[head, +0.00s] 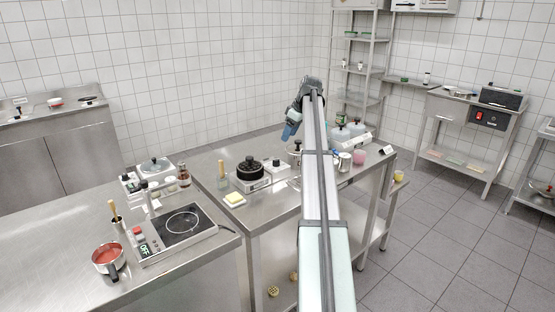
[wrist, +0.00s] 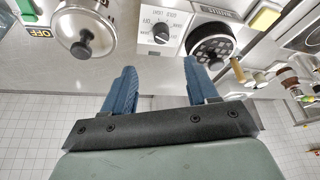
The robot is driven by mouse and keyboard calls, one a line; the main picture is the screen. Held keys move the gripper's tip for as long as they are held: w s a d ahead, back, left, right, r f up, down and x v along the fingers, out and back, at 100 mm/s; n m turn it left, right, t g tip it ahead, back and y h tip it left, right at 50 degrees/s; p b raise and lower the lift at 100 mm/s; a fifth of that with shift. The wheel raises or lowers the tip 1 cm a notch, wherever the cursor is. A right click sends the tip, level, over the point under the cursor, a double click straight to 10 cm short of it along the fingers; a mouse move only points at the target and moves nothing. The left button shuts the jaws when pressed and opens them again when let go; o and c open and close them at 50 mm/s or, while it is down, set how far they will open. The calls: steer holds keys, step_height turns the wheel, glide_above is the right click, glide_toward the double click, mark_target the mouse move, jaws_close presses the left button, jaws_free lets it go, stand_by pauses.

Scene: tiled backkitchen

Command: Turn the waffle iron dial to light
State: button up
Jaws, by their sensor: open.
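The waffle iron (head: 250,169) is a round black unit with a knob on top, on a light base on the middle steel table. It also shows in the wrist view (wrist: 211,42), at the top right of centre. Beside it is a white control box (head: 277,163) with a black dial (wrist: 160,33). Small lettering surrounds the dial, and I cannot read its setting surely. My gripper (head: 290,131) hangs above the back of the table. Its two blue fingers (wrist: 160,78) are apart and empty, clear of the dial.
A lidded steel pot (wrist: 85,36) stands beside the control box. Yellow butter (head: 234,198) lies on a board in front of the waffle iron. White containers (head: 345,132) and a pink cup (head: 359,157) stand to the right. A hob (head: 180,222) is on the near-left counter.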

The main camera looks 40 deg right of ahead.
mark_target(277, 159)
steer(key=x, duration=1.3)
steer(key=shift+w+a+f, duration=0.25)
steer(key=shift+w, duration=0.05)
steer(key=c, duration=1)
